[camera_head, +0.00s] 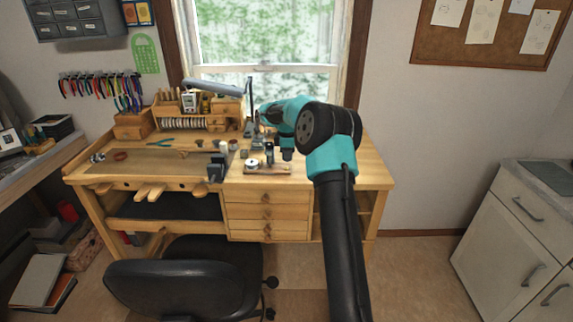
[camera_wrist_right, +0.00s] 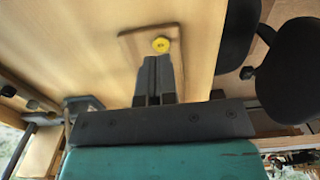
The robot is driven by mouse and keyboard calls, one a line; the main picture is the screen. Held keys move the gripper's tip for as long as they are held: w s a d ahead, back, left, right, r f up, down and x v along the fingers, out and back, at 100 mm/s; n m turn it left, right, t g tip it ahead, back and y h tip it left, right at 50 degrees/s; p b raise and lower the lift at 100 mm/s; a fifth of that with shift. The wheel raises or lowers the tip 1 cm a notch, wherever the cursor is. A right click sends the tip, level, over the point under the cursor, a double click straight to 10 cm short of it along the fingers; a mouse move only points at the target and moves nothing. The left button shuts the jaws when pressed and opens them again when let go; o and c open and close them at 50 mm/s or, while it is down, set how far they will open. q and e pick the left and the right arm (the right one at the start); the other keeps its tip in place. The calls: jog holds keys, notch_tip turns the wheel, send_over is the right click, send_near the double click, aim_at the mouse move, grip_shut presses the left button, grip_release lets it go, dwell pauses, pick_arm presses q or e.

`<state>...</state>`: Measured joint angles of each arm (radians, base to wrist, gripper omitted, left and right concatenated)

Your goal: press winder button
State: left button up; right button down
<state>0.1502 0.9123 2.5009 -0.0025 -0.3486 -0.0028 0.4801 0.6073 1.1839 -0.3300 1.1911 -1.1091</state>
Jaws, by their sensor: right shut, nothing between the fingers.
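A small wooden board (camera_head: 267,170) lies on the workbench, and it also shows in the right wrist view (camera_wrist_right: 130,43). A round yellow piece (camera_wrist_right: 161,45) sits at its far end in the wrist view, just past my fingertips. I cannot tell whether it is the winder button. A pale round piece (camera_head: 251,163) is at the board's left end in the head view. My right gripper (camera_head: 287,155) hangs low by the board's right part. In the wrist view, its fingers (camera_wrist_right: 157,60) are shut, empty, and hide part of the board. Contact cannot be told. My left gripper is out of view.
The workbench (camera_head: 375,178) has a lamp (camera_head: 212,87), wooden organisers (camera_head: 212,112) and small tools at the back. A black chair (camera_head: 185,285) stands in front. The bench's right end is mostly clear. A white cabinet (camera_head: 510,235) stands at the right.

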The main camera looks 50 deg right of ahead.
aim_at(287, 168)
notch_tip(287, 168, up, 10)
dwell(0.3)
jog(key=shift+f, duration=0.15)
